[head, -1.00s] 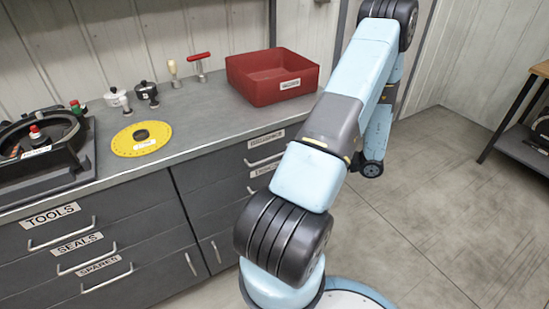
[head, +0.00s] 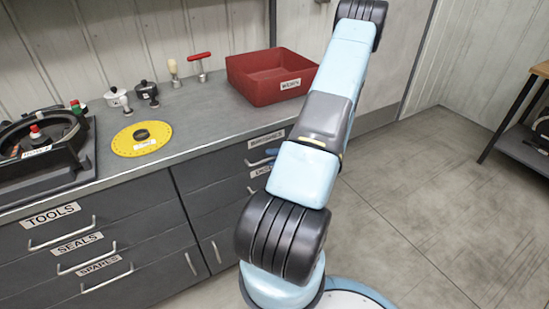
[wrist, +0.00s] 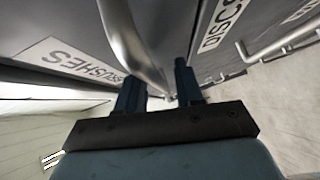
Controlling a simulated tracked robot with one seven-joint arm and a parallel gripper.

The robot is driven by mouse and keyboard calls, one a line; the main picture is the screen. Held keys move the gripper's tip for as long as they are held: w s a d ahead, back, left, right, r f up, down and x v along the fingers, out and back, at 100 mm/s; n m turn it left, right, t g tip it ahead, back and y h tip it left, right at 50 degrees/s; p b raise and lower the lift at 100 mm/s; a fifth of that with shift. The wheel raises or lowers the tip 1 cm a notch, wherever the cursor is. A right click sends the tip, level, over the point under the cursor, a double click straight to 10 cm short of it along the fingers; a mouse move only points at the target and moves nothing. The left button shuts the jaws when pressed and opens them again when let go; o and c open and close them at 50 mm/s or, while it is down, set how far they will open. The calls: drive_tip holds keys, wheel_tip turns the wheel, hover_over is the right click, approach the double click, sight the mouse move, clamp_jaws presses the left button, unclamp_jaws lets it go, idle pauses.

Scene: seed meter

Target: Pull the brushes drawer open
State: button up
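The brushes drawer shows in the wrist view by its upside-down BRUSHES label (wrist: 80,60). Its metal bar handle (wrist: 128,38) runs down the picture to between the fingers of my gripper (wrist: 160,92). The two dark blue fingers are apart, one on each side of the handle's near end; I cannot tell whether they touch it. In the head view the drawer's label (head: 266,139) is at the top of the right-hand drawer column, under the counter. The drawer front looks flush there. My arm hides most of my gripper in that view; only a bit of blue shows by the handle.
A DISCS drawer (wrist: 212,27) lies beside the brushes drawer in the wrist view. On the counter (head: 205,120) stand a red bin (head: 270,92), a yellow disc (head: 140,148) and a black seed meter (head: 40,145). The floor (head: 420,210) to the right is open.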

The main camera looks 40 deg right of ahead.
drive_tip(key=shift+c, duration=0.4)
clamp_jaws()
